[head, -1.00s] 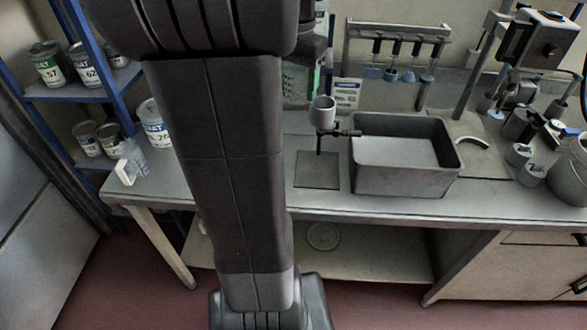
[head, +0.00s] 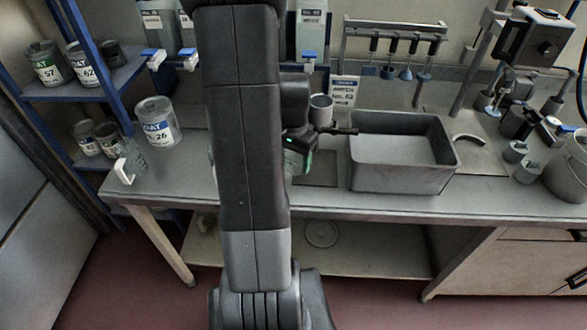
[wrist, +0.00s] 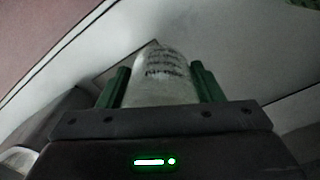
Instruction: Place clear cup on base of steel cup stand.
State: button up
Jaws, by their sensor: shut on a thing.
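The clear cup (wrist: 163,78) has dark print on its side and sits between the green fingers of my gripper (wrist: 161,71) in the wrist view. My gripper is shut on it. In the head view my gripper (head: 298,160) is beside my arm, at the left of the steel cup stand. The stand carries a grey metal cup (head: 320,109) on a side arm, above a flat dark base plate (head: 322,172). My gripper and arm hide the left part of the base and much of the post. I cannot tell whether the clear cup touches the base.
A deep grey tub (head: 402,178) stands close right of the stand. A large labelled can (head: 158,124) and a white-handled clear jug (head: 128,165) are at the bench's left. A rack with hanging tools (head: 394,40) is behind. The bench front edge is clear.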

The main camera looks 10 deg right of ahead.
aim_at(293, 170)
jog(key=shift+f, duration=2.1)
jog(key=shift+f, duration=0.1)
jog(key=o, duration=1)
jog(key=shift+o, duration=0.2)
notch_tip(293, 170, up, 12)
